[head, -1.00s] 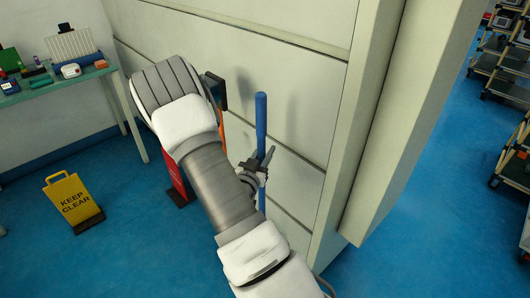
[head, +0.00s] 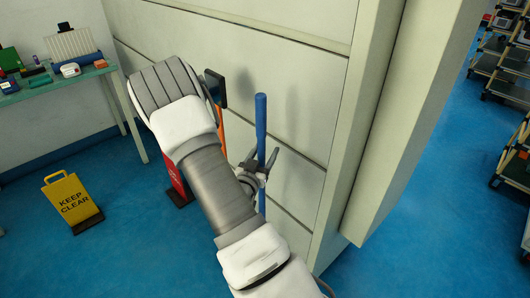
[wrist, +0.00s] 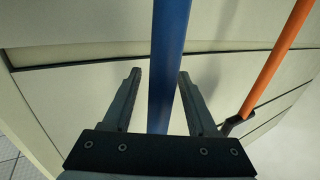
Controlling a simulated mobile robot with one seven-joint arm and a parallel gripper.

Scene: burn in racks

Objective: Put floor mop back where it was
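The floor mop shows as an upright blue handle (head: 261,130) close to the pale panelled wall in the head view. In the wrist view the blue handle (wrist: 168,65) runs between the two fingers of my gripper (wrist: 160,85), with a gap on both sides. My gripper (head: 262,163) is open around the handle and does not appear to clamp it. My arm hides the lower part of the mop, and its head is not visible.
An orange pole (wrist: 275,65) stands beside the mop, with a dark clip low on it. A green table (head: 60,82) is at the back left. Shelf carts (head: 505,70) stand at right.

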